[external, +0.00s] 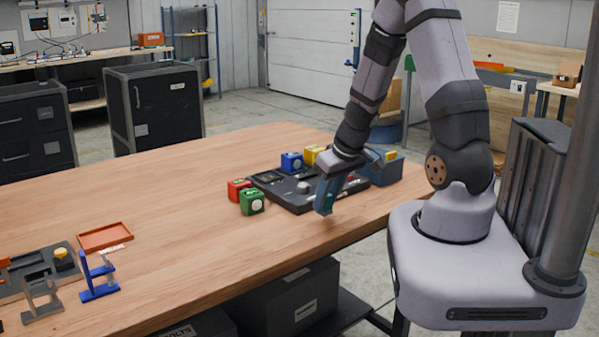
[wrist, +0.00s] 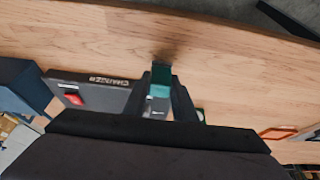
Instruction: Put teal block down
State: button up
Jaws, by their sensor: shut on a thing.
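My gripper (external: 325,205) is shut on the teal block (wrist: 160,80), which sits between the two fingertips in the wrist view. In the external view the teal block (external: 328,203) shows at the lower end of my gripper, in front of the near edge of a dark board. A dark smudge, likely a shadow, lies on the wood just past the block in the wrist view. I cannot tell whether the block touches the table (external: 190,195) or is a little above it.
The dark board (external: 290,199) lies beside my gripper. A green block (external: 252,202), a red block (external: 238,190), a blue block (external: 291,162) and a yellow block (external: 312,156) stand around it. A blue-grey tote (external: 385,170) stands at right. The table's middle is clear; an orange tray (external: 104,236) lies left.

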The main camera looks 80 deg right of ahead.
jog(key=shift+f+b, duration=0.6)
jog(key=shift+f, duration=0.35)
jog(key=shift+f, duration=0.1)
jog(key=shift+f, duration=0.15)
jog(key=o, duration=0.9)
jog(key=shift+r, duration=0.25)
jog(key=shift+r, duration=0.25)
jog(key=p+v, duration=1)
jog(key=v, duration=0.1)
jog(key=shift+s+a+r, duration=0.15)
jog(key=shift+s+a, duration=0.05)
